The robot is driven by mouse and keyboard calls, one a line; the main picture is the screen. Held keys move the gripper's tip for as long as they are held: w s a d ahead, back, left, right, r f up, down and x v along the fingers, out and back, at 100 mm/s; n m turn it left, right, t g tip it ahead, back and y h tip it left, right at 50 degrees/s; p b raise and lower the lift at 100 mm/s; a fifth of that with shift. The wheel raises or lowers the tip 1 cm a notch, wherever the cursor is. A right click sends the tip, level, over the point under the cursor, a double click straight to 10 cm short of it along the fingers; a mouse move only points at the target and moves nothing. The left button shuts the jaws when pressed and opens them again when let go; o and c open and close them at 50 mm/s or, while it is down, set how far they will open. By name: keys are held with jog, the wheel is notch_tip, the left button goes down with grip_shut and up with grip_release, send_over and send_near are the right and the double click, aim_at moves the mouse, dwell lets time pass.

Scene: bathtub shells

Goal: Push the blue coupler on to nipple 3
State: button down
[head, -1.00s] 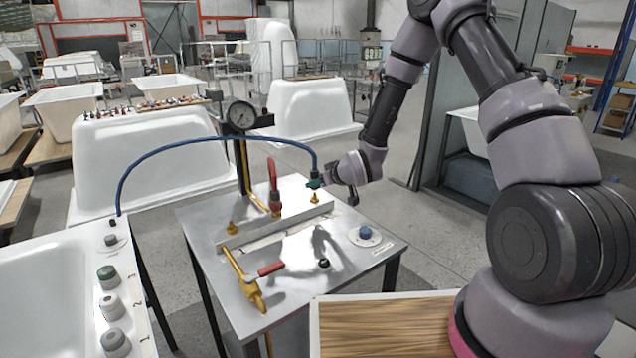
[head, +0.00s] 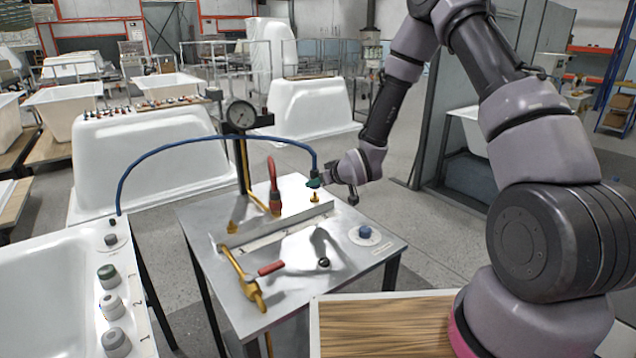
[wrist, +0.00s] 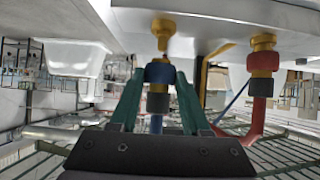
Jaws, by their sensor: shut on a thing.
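The blue coupler (wrist: 160,72) is held between the teal fingers of my gripper (wrist: 157,85). The wrist view is upside down, with the bench at the top. Brass nipple 3 (wrist: 163,30) points at the coupler's mouth, roughly in line, with a small gap seeming to remain between them. In the head view my gripper (head: 316,182) is above nipple 3 (head: 315,197), at the right end of the raised strip. The blue hose (head: 205,140) arches left from the coupler. The fingers hide most of the coupler in the head view.
A red coupler and hose (head: 275,203) sit on the middle nipple, close beside my gripper. A bare brass nipple (head: 232,227) is at the left. A pressure gauge (head: 241,114) stands behind. A red-handled valve (head: 270,269) and a blue knob (head: 365,232) are on the bench.

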jog(key=shift+f, duration=1.4)
jog(key=shift+c, duration=1.4)
grip_release()
jog(key=shift+s+d, duration=0.1)
jog(key=v, duration=1)
jog(key=shift+s+r, duration=0.15)
jog(key=shift+s, duration=0.1)
jog(key=shift+d, duration=0.15)
